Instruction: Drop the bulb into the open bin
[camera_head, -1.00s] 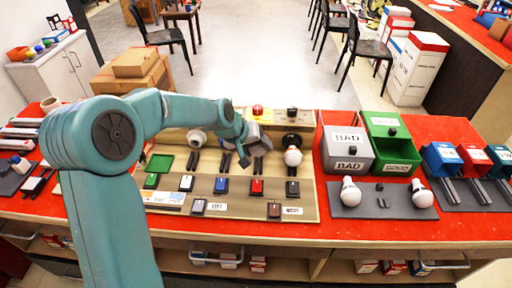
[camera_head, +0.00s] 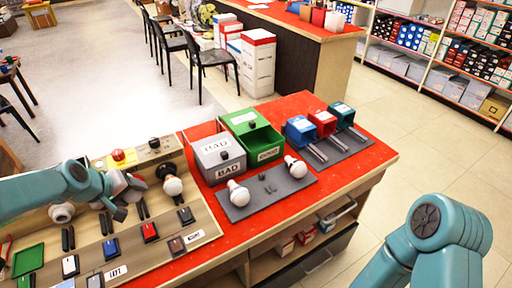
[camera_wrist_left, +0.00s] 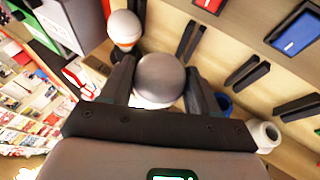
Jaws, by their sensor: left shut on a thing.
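My left gripper (camera_head: 124,200) is over the tan test board in the head view. In the left wrist view, its fingers (camera_wrist_left: 163,88) are shut on a round, greyish bulb (camera_wrist_left: 160,76). In the head view the held bulb is mostly hidden by the gripper. To the right stand a grey bin (camera_head: 213,172) marked BAD and a green bin (camera_head: 264,155) marked GOOD.
Another white bulb (camera_head: 172,186) stands in a socket beside the left gripper. The red counter edge drops off in front.

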